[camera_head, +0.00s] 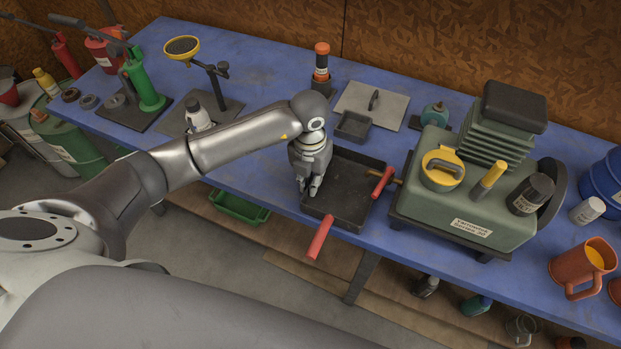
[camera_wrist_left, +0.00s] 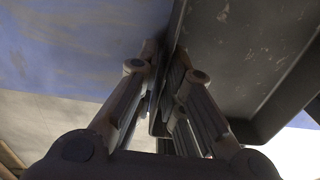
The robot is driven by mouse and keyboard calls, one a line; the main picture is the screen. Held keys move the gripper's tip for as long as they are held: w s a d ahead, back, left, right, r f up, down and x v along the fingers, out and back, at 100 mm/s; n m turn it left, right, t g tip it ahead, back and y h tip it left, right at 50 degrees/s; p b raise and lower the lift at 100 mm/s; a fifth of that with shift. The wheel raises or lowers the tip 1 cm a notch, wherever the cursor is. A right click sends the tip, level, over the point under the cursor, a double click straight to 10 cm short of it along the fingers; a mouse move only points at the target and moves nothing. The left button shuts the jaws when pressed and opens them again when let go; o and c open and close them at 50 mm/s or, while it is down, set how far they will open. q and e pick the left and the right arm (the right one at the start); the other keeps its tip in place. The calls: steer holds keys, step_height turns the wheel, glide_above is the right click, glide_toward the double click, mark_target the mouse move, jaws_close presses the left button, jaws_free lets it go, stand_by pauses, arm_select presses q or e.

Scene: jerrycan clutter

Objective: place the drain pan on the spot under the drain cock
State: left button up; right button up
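The drain pan (camera_head: 352,188) is a dark shallow square tray on the blue table, left of the green machine (camera_head: 450,212). A small brass fitting (camera_head: 399,182), apparently the drain cock, sticks out of the machine's left end. A red grip (camera_head: 382,182) shows beside it, over the pan's right edge. Another red grip (camera_head: 319,238) juts past the pan's front edge. My left gripper (camera_head: 313,188) points down at the pan's left wall. In the left wrist view, its fingers (camera_wrist_left: 166,62) close on both sides of the pan's wall (camera_wrist_left: 240,60). The marked spot is not distinguishable. My right gripper is out of view.
Behind the pan are a small grey tray (camera_head: 353,126), a grey plate (camera_head: 388,107) and an orange-capped bottle (camera_head: 321,66). An orange jug (camera_head: 580,266) stands at right. The table's front edge is close to the pan.

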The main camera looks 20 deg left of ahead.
arm_select(q)
steer(key=shift+o, duration=1.2)
steer(key=shift+s+r, duration=0.15)
steer(key=shift+r+p, duration=0.3)
step_height(320, 180, up, 12)
steer(key=b, duration=0.2)
steer(key=shift+a+b, duration=0.15)
steer(key=shift+b, duration=0.25)
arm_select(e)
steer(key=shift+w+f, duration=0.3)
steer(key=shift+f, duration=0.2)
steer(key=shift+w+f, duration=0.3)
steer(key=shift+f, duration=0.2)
